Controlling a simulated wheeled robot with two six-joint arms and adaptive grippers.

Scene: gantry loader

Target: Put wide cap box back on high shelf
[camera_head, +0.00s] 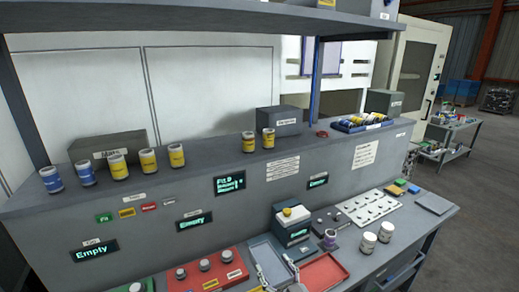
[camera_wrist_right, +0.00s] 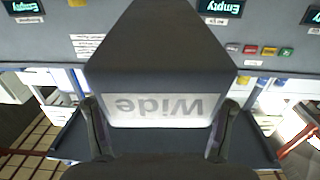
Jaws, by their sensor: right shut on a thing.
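The wide cap box (camera_wrist_right: 165,50) is dark grey with a pale label reading "Wide", which appears upside down in the right wrist view. My right gripper (camera_wrist_right: 162,108) is shut on it, one finger at each side of its labelled end. My left gripper is not in view.
A grey ledge (camera_head: 215,165) below the shelf carries blue and yellow jars, dark boxes (camera_head: 279,121) and a blue bin (camera_head: 360,127). A blue post (camera_head: 316,75) holds up the shelf.

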